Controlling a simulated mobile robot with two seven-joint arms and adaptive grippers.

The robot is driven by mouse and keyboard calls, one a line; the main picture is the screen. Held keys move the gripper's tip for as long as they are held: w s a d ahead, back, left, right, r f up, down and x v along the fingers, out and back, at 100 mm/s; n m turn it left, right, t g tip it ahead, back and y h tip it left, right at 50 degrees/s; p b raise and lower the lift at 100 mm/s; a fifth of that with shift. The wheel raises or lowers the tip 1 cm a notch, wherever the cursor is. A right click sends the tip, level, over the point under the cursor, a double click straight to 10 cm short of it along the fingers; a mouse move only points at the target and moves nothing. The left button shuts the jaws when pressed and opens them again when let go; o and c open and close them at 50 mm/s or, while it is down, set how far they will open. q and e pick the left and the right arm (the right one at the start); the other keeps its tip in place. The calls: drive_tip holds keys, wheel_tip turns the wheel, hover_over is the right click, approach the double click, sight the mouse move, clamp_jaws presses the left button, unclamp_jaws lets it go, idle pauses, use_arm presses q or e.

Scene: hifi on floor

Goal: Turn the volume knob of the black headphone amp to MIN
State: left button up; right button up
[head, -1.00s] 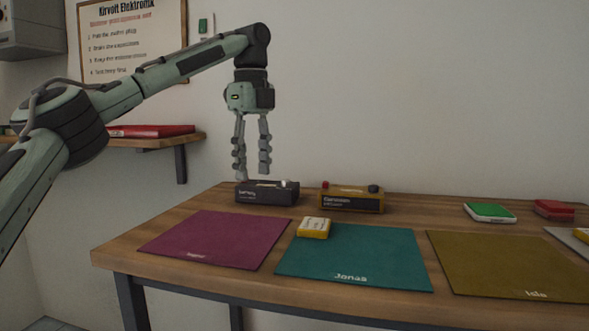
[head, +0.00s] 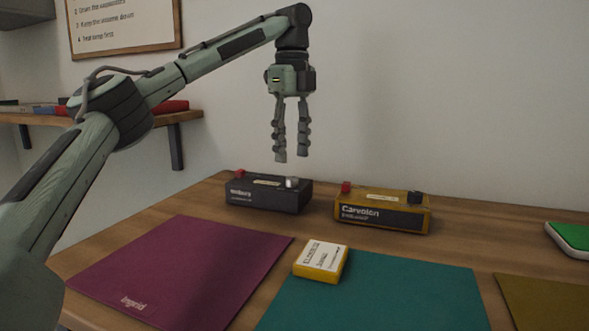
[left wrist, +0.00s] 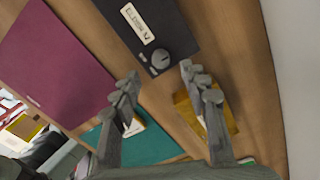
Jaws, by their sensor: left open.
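The black headphone amp (head: 268,196) stands at the back left of the table, with a red part at its left end. Its grey volume knob (head: 292,183) is on top near the right end; in the left wrist view the knob (left wrist: 160,61) is round, beside a pale label. Which mark it points to cannot be read. My left gripper (head: 291,157) is open and empty, pointing down above the knob, apart from it. In the left wrist view the knob appears between the fingertips (left wrist: 160,73). My right gripper is not in view.
A yellow amp (head: 383,222) with red and black parts on top stands just right. In front lie a magenta mat (head: 185,270), a teal mat (head: 385,295) and a small yellow box (head: 321,260). A wall shelf (head: 150,120) is at left; the wall is behind.

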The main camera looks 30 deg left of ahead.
sight(292, 178)
use_arm(q)
drive_tip(key=shift+w+f, duration=0.1)
drive_tip(key=shift+f, duration=2.55)
drive_tip(key=shift+c, duration=0.6)
clamp_jaws()
